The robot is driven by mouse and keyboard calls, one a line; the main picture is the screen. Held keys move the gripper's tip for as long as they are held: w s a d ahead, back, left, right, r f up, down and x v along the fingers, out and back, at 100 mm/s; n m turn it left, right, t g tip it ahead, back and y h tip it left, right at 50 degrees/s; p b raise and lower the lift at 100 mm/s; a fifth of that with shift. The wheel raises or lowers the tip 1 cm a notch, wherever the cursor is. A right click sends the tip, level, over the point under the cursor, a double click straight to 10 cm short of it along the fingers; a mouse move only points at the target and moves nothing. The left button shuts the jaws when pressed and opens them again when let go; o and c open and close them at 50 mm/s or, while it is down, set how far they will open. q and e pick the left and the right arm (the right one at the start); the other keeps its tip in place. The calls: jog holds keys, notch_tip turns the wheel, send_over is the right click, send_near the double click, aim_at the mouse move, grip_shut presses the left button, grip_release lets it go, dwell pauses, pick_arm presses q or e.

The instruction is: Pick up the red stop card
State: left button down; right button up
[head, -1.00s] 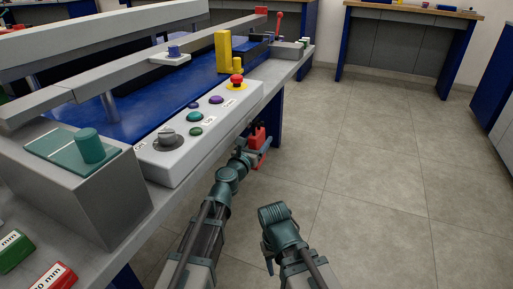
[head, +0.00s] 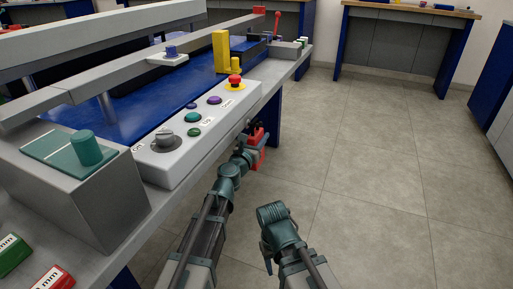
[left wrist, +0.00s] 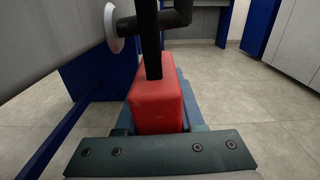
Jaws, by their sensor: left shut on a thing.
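The red stop card shows as a thick red block (left wrist: 158,98) in the left wrist view, between the fingers of my left gripper (left wrist: 158,110). My left gripper is shut on it. A black bar runs down to the card's top, and I cannot tell whether they are joined. In the head view the card (head: 257,157) is a small red patch beside the bench's front edge, partly hidden by my left gripper (head: 255,143). My right arm is at the bottom centre, and its fingers are not visible.
The grey bench with a control panel (head: 215,118) is close on the left. A red button (head: 235,80) sits on the panel. In the left wrist view a white disc (left wrist: 110,27) is by the black bar. The tiled floor (head: 370,180) to the right is clear.

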pick_arm(q)
jog(key=shift+r, duration=0.2)
pick_arm(e)
jog(key=shift+r, duration=0.2)
pick_arm(q)
jog(key=shift+r+p, duration=0.4)
jog(key=shift+p, duration=0.25)
pick_arm(e)
jog(key=shift+d+r, duration=0.2)
jog(key=shift+r, duration=0.25)
pick_arm(q)
jog(key=shift+r, duration=0.25)
pick_arm(e)
jog(key=shift+s+r, duration=0.1)
jog(key=shift+r, duration=0.1)
